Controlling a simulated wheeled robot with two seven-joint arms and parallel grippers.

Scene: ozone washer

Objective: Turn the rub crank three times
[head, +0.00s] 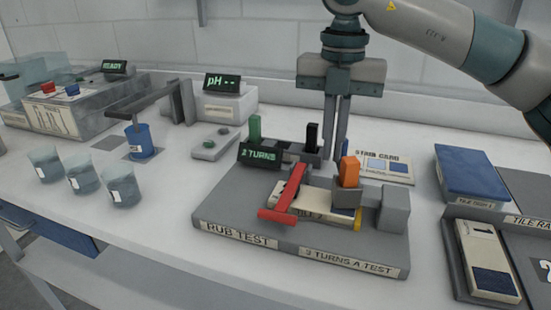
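The rub test stand (230,205) is a grey base on the white bench, labelled "RUB TEST" and "3 TURNS A TEST". An upright orange handle (349,172) stands in a grey block beside a grey housing (394,210) and looks like the crank's grip. A red bar (282,192) lies across a pale tile (318,205). My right gripper (335,157) points down behind and just left of the orange handle, its fingers close together with nothing visible between them. Whether it touches the handle is unclear. My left gripper is out of view.
A lit display (260,154) reads a digit and "TURNS". Several beakers (81,174) are at left. A stain card (386,167) and blue-topped box (476,174) are at right.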

